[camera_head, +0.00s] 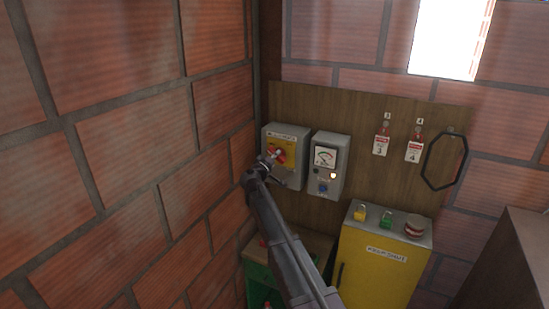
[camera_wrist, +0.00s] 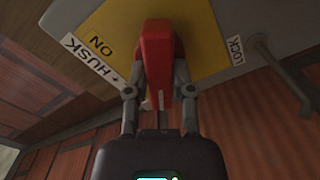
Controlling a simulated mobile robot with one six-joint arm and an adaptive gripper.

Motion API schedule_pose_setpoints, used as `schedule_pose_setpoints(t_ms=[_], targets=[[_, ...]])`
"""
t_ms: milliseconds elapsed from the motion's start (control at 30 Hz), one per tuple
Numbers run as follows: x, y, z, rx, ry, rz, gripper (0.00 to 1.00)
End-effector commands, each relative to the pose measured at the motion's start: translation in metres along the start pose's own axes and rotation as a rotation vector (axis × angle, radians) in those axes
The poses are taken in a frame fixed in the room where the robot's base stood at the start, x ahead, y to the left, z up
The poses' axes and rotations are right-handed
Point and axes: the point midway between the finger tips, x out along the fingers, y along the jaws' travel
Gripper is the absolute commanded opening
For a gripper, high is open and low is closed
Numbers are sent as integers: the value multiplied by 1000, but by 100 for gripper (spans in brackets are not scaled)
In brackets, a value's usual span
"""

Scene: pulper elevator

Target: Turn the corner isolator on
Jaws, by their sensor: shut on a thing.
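The corner isolator is a grey box (camera_head: 291,180) with a yellow face, mounted on the wooden board by the brick corner. Its red handle (camera_head: 281,157) shows partly behind my gripper (camera_head: 266,163). In the wrist view the red handle (camera_wrist: 157,58) stands between the two fingers of my gripper (camera_wrist: 158,92), which are shut on it. The handle's base and part of the plate are hidden behind the handle and fingers.
A grey meter box (camera_head: 328,165) with a dial and a lit lamp sits just right of the isolator. Tags (camera_head: 381,146) and a black ring (camera_head: 445,161) hang further right. A yellow cabinet (camera_head: 375,270) with padlocks on top stands below. The brick wall (camera_head: 150,150) is close on the left.

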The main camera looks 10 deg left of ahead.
Motion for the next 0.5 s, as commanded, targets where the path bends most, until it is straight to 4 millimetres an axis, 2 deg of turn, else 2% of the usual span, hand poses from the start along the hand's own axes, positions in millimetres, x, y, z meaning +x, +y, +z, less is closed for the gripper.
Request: schedule_pose_setpoints(t_ms=[500], targets=[[0,2,1,490,-2,1,0]])
